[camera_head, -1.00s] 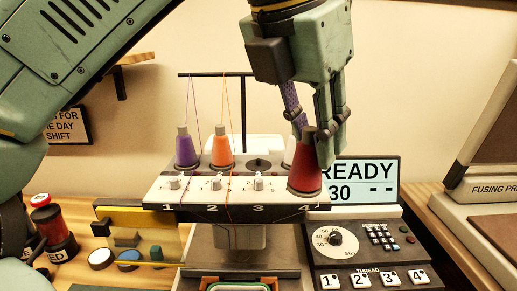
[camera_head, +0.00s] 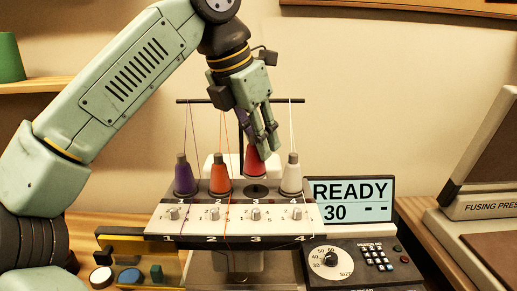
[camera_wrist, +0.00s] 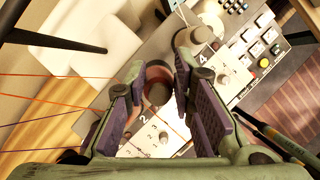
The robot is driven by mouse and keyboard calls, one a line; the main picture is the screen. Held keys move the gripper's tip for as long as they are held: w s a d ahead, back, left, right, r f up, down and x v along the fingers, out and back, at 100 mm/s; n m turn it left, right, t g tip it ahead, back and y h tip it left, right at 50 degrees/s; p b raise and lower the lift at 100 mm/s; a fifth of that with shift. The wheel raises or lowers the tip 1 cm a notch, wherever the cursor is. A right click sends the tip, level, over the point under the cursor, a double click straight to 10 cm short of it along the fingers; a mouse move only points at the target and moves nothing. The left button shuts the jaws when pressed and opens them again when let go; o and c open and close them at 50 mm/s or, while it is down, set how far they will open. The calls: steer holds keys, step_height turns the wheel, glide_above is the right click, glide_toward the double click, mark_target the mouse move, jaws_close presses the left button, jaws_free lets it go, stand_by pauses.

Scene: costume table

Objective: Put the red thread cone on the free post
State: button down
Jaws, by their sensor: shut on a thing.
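The red thread cone (camera_head: 255,164) is held in my gripper (camera_head: 264,148), just above and seemingly behind the dark round seat at position 3 (camera_head: 256,190). That seat is the free one, between the orange cone (camera_head: 220,178) and the white cone (camera_head: 291,177). A purple cone (camera_head: 185,178) stands at position 1. The red cone looks apart from the seat; its exact depth is unclear. In the wrist view, the red cone (camera_wrist: 158,92) shows from above between my two fingers. My fingers hide the cone's top in the head view.
A dark thread bar (camera_head: 200,101) runs behind the cones, with thin threads hanging to them. The READY screen (camera_head: 350,200) and control panel stand at the right. The fusing press (camera_head: 480,210) is at the far right.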

mark_target(259, 158)
steer(key=shift+w+f+p, duration=0.15)
steer(key=shift+f+p, duration=0.2)
steer(key=shift+f, duration=1.45)
steer(key=shift+f, duration=0.1)
steer(key=shift+f, duration=0.15)
steer(key=c, duration=1.3)
jaws_free()
steer(key=shift+r, duration=0.4)
steer(key=b+v, duration=0.1)
steer(key=v, duration=1)
steer(key=shift+a+r, duration=0.2)
steer(key=shift+r, duration=0.15)
